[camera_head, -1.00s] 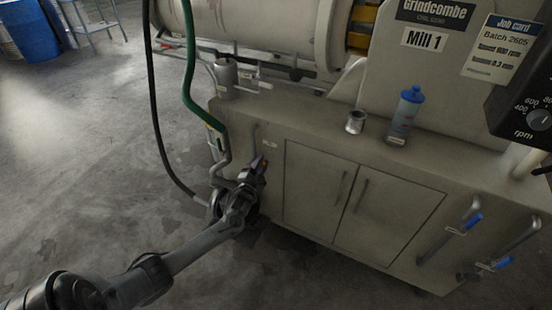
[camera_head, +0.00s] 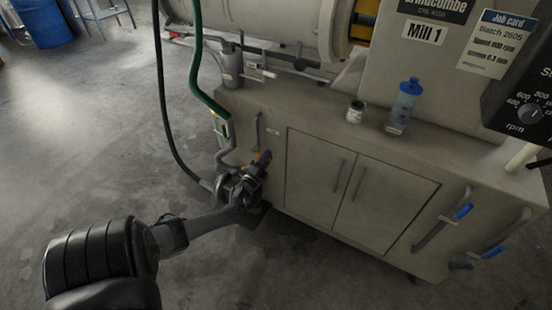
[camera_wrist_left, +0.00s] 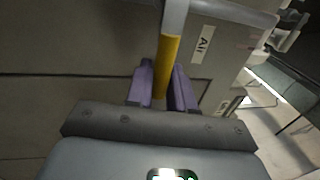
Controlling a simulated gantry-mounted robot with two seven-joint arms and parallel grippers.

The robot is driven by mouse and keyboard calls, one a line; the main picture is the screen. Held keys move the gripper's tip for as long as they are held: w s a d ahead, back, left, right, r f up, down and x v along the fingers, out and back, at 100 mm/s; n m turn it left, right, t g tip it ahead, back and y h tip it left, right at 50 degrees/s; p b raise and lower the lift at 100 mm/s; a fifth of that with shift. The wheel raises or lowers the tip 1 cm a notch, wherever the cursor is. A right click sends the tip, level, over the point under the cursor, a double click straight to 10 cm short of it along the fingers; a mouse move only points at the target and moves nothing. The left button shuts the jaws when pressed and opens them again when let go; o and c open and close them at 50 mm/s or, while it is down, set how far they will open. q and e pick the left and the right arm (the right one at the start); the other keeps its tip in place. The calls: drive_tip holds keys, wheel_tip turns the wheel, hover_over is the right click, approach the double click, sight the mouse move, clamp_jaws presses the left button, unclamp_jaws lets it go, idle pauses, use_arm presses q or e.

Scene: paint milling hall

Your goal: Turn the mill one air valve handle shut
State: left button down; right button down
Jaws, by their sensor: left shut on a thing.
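The air valve handle is a yellow lever (camera_wrist_left: 168,60) hanging from a grey pipe (camera_wrist_left: 225,10) beside a label reading "Air" (camera_wrist_left: 202,43) in the left wrist view. My left gripper (camera_wrist_left: 164,88) is shut on this handle, with its purple fingers on either side. In the head view the left gripper (camera_head: 262,160) is low at the left end of the mill's cabinet (camera_head: 272,105), where the fingers mostly hide the handle. The valve body is not clearly visible. My right gripper is not in view.
A green hose (camera_head: 205,100) and a black hose (camera_head: 166,130) hang beside my left arm. Two blue-handled valves (camera_head: 462,211) are on the cabinet's right side. A blue-capped bottle (camera_head: 403,106) and a small tin (camera_head: 355,112) stand on the cabinet top.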

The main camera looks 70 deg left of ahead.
use_arm(q)
drive_tip(key=shift+f, duration=0.1)
drive_tip(key=c, duration=1.1)
unclamp_jaws()
drive_tip(key=shift+p+v, duration=1.8)
drive_tip(key=shift+v, duration=3.65)
